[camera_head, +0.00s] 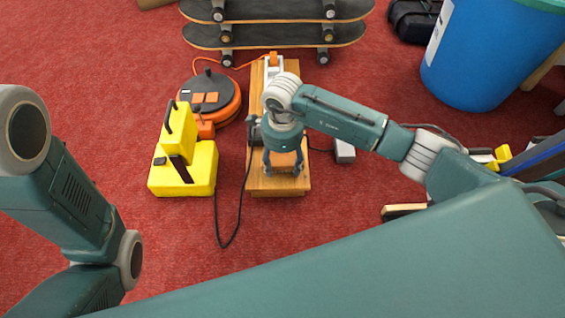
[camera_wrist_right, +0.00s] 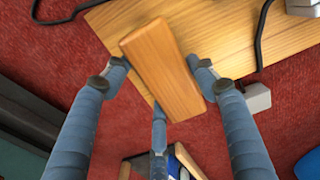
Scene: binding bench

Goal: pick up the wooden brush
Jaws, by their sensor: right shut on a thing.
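The wooden brush (camera_head: 284,160) is a plain orange-brown block in the head view, between the fingers of my right gripper (camera_head: 283,168). In the right wrist view the brush (camera_wrist_right: 163,70) lies tilted across the middle, its smooth wooden back facing the camera. The blue-grey fingers of my right gripper (camera_wrist_right: 160,75) close on it from both sides, with a third finger by its lower end. Bristles are hidden. The brush is over the near end of the wooden bench (camera_head: 263,187); I cannot tell whether it touches the top. My left arm shows at the left, but its gripper is out of view.
A yellow case-like machine (camera_head: 200,165) and an orange-black cable reel (camera_head: 212,97) stand left of the bench. A black cable (camera_head: 217,215) hangs to the carpet. A tape dispenser (camera_head: 274,65) is at the bench's far end, skateboards (camera_head: 275,35) beyond. A blue bin (camera_head: 480,55) stands right.

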